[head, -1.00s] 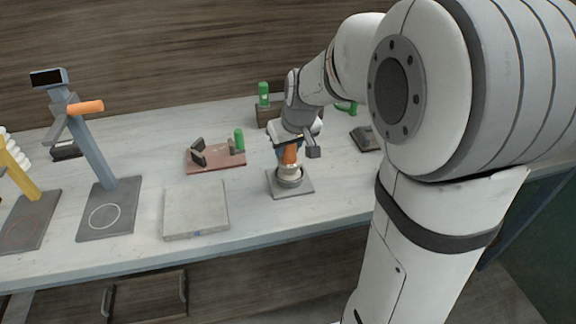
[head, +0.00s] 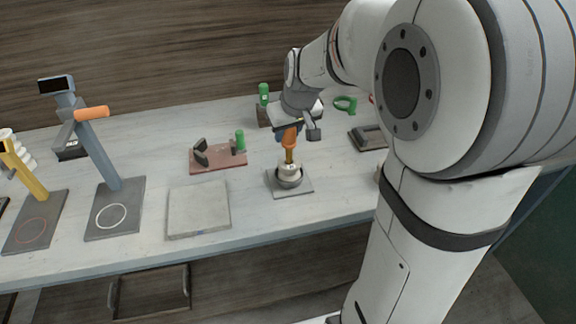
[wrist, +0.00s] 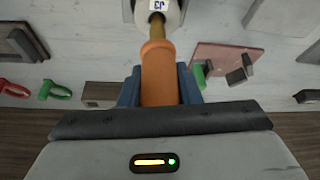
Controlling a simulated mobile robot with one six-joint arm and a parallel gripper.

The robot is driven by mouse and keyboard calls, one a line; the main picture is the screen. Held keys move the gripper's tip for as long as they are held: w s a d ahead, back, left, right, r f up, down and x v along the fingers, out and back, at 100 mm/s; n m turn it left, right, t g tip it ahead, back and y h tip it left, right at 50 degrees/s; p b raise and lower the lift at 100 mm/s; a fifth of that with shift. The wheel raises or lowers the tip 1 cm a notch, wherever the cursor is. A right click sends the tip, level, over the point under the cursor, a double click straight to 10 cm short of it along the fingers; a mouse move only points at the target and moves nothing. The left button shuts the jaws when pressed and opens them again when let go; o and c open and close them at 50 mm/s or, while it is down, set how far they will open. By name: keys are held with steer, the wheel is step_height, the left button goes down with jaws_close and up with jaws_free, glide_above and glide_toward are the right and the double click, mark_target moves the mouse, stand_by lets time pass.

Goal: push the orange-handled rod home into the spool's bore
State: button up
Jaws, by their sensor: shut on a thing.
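My gripper (head: 287,130) is shut on the orange handle (head: 291,138), which also shows between my blue fingers in the wrist view (wrist: 158,76). A brass-coloured rod (head: 289,156) runs from the handle down to the white spool (head: 289,170). In the wrist view a bare length of rod (wrist: 157,28) shows between handle and spool, so the handle stands clear of the spool. The rod's lower end is hidden, apparently inside the spool's bore. The spool, with a "J3" label in the wrist view (wrist: 170,10), sits in a dark round holder on a grey plate (head: 304,188).
A reddish fixture (head: 222,164) with a green handle and a pale square plate (head: 198,210) lie to the left. Farther left stands a blue-grey post (head: 98,155) with an orange bar. A brown block (head: 264,116) and dark tray (head: 366,138) stand behind and right.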

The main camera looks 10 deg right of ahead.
steer(key=shift+r+p, duration=1.8)
steer(key=shift+r, duration=1.05)
